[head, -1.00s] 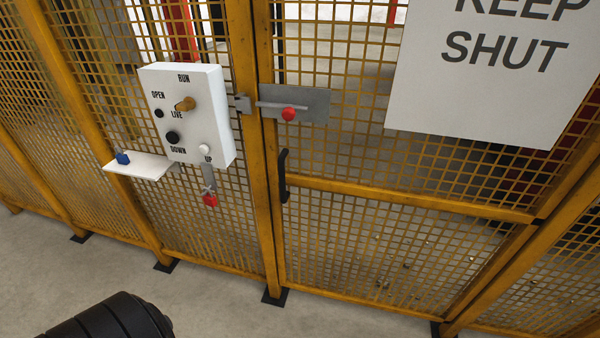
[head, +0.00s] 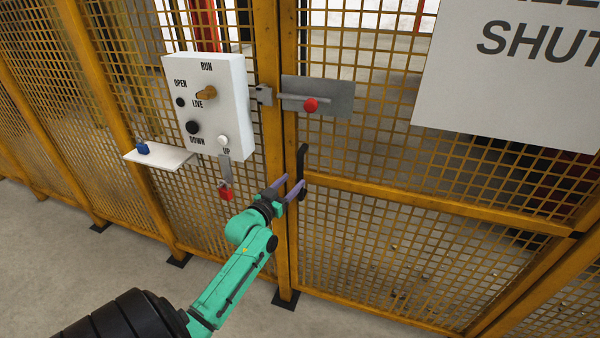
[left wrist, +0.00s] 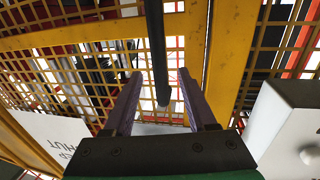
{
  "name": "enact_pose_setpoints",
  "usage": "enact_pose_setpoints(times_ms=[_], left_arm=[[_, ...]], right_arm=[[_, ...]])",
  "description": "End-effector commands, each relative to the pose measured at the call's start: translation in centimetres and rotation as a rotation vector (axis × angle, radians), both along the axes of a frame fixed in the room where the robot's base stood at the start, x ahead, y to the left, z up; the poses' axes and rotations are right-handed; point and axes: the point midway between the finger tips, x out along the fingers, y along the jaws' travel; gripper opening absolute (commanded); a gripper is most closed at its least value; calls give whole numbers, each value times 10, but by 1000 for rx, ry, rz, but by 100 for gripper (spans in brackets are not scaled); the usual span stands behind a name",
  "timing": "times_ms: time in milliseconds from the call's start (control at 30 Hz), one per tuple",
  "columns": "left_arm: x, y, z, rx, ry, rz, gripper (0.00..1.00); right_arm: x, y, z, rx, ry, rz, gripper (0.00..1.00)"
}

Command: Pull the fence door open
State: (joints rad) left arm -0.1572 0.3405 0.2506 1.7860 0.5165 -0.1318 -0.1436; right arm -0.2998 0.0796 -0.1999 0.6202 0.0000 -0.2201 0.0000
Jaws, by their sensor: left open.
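The fence door (head: 420,203) is a yellow mesh panel, standing closed in line with its post (head: 272,150). Its black upright handle (head: 302,160) is near the door's left edge. A grey bolt plate (head: 335,97) with a red knob (head: 310,105) sits above it; I cannot tell whether the rod enters the post bracket (head: 263,95). My left gripper (head: 294,188) is open at the handle's lower part. In the left wrist view the handle (left wrist: 158,45) runs between the two spread fingers (left wrist: 160,80), with gaps on both sides. My right gripper is not in view.
A white control box (head: 215,105) with a key switch and buttons is left of the door, with a red padlock (head: 226,193) hanging below. A small shelf (head: 160,157) holds a blue padlock (head: 142,148). A white sign (head: 510,75) is on the door. The near floor is clear.

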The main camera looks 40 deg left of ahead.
Motion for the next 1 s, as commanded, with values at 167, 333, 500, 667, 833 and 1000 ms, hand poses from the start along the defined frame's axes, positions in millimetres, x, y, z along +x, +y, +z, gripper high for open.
enact_pose_setpoints(times_ms=[167, 333, 500, 667, 833, 1000], left_arm=[[40, 6, 1, 0, -2, 0, 57], [55, 8, 0, 0, -1, 0, 57], [56, 8, -1, 1, 0, 0, 57], [55, 8, -1, 1, 0, 0, 15], [55, 8, -1, 0, 0, 0, 0], [55, 8, -1, 0, 1, 0, 0]], right_arm=[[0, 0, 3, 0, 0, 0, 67], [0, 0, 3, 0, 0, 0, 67], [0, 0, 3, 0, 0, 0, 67], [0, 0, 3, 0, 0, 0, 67], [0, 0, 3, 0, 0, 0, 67], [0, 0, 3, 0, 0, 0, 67]])
